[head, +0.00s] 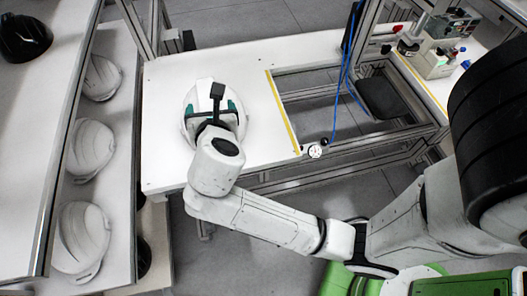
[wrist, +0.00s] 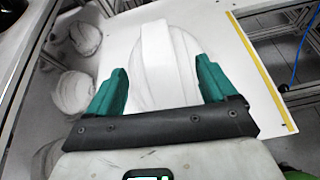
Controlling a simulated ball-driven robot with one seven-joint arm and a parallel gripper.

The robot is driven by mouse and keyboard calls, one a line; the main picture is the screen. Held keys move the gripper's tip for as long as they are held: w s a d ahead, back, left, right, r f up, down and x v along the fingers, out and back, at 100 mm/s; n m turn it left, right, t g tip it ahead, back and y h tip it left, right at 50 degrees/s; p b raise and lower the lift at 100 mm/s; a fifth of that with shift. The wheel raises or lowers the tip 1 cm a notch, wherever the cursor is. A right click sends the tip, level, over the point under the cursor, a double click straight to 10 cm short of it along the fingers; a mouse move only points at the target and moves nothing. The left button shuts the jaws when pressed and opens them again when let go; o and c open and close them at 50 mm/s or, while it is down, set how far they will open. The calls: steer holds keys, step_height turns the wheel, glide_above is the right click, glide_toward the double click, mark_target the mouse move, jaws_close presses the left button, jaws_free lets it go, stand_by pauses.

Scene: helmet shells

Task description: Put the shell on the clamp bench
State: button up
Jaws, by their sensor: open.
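A white helmet shell (head: 202,98) lies on the white top of the bench (head: 240,62), left of the yellow strip. My gripper (head: 215,108) is over this shell with its green fingers apart. In the wrist view my gripper (wrist: 160,88) is open, one finger to each side of the shell's raised middle band. The shell (wrist: 172,60) shows between and beyond the fingers, its near part hidden by the gripper. I cannot tell whether the fingers touch it. I cannot make out a clamp on the bench.
Several white shells, one of them a front shell (head: 82,238), stand on a rack at the left. A black shell (head: 25,36) is at the upper left. Right of the yellow strip (head: 283,112) is an open frame with a blue cable (head: 341,82).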

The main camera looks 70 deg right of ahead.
steer(key=s+f+m+g+y, duration=0.1)
steer(key=s+f+m, duration=0.1)
steer(key=f+m, duration=0.1)
steer(key=s+f+m+g+y, duration=0.1)
steer(key=s+f+m+y, duration=0.1)
steer(key=s+f+m, duration=0.1)
steer(key=s+f+m+g+y, duration=0.1)
steer(key=s+f+m, duration=0.2)
steer(key=m, duration=0.3)
steer(key=shift+s+a+f+g, duration=0.1)
steer(key=shift+f+g, duration=0.05)
steer(key=shift+f, duration=0.25)
steer(key=shift+s+a+f+g, duration=0.1)
steer(key=shift+f+g, duration=0.05)
steer(key=shift+f, duration=0.2)
steer(key=s+f+m, duration=0.1)
steer(key=s+a+f+m+g+y, duration=0.1)
steer(key=m, duration=0.1)
steer(key=s+f+m+y, duration=0.1)
steer(key=s+m, duration=0.1)
steer(key=shift+s+a+f, duration=0.1)
steer(key=shift+a+f, duration=0.1)
steer(key=shift+a, duration=0.15)
steer(key=s+a+f+m+g+y, duration=0.2)
steer(key=s+a+f+m+y, duration=0.1)
steer(key=s+m, duration=0.3)
steer(key=shift+s+a+m+y, duration=0.2)
steer(key=shift+a+m+y, duration=0.3)
steer(key=shift+a+m, duration=0.4)
